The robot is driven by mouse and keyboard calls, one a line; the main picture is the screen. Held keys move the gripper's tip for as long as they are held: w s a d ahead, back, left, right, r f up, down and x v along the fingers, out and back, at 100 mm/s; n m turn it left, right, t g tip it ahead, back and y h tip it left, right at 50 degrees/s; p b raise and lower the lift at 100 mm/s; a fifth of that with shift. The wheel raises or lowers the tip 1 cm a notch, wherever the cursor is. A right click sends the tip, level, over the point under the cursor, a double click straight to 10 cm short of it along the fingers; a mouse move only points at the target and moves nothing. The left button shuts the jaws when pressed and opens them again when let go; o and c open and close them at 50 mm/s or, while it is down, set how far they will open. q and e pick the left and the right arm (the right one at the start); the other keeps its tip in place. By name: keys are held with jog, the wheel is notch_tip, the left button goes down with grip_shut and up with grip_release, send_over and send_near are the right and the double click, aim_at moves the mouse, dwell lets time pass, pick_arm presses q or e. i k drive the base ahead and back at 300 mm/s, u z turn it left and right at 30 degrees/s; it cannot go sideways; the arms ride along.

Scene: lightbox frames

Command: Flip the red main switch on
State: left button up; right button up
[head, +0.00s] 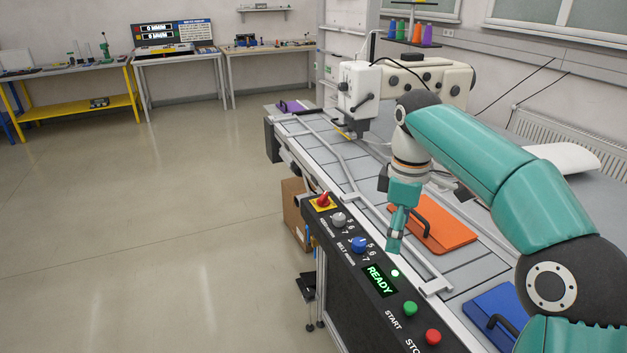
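The red main switch (323,200) sits on a yellow plate at the far end of the black control panel (352,297). Its red handle stands at an angle, and its exact setting is too small to read. My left gripper is not in view.
A grey knob (338,219) and a blue knob (359,244) lie near the switch. Green START (410,308) and red STOP (433,337) buttons are nearer. An orange board (435,226) and a blue one (497,311) lie on the conveyor. A sewing machine (415,82) stands behind.

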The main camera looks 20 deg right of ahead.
aim_at(323, 201)
jog(key=i, duration=1.3)
